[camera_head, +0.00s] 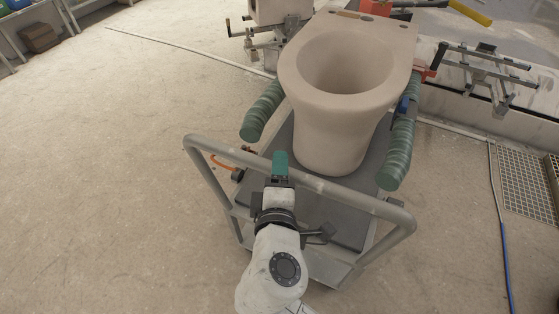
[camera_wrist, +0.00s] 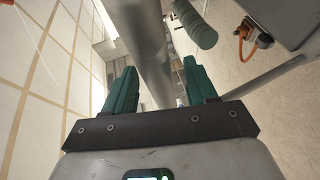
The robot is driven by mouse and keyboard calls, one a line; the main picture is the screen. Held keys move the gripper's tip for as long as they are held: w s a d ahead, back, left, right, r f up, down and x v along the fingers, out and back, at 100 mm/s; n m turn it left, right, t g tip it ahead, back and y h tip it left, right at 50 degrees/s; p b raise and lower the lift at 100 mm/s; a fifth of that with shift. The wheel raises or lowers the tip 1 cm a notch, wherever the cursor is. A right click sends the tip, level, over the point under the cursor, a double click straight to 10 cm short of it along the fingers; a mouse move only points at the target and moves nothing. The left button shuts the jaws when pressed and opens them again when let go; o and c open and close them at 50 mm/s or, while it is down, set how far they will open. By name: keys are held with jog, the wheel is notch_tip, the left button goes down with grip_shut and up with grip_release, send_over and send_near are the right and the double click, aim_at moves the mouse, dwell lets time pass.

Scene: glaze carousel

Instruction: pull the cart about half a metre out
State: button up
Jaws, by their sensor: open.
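The cart has a grey tubular push handle (camera_head: 345,192) across its near side and a dark grey deck (camera_head: 345,226). A beige toilet-shaped ceramic piece (camera_head: 337,120) stands upright on it. My gripper (camera_head: 280,162) is at the handle, left of its middle, with teal fingers pointing away from me. In the wrist view my gripper (camera_wrist: 160,88) is open, and the grey handle tube (camera_wrist: 150,50) runs lengthwise through the gap between the fingers. Whether either finger touches the tube I cannot tell.
Green padded rolls (camera_head: 263,110) flank the ceramic piece. Clamp-like frames (camera_head: 490,75) stand behind the cart at right. A floor grate (camera_head: 526,182) and a blue hose (camera_head: 505,250) lie at right. The floor at left is clear.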

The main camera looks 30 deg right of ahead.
jog(key=shift+x, duration=1.5)
grip_shut()
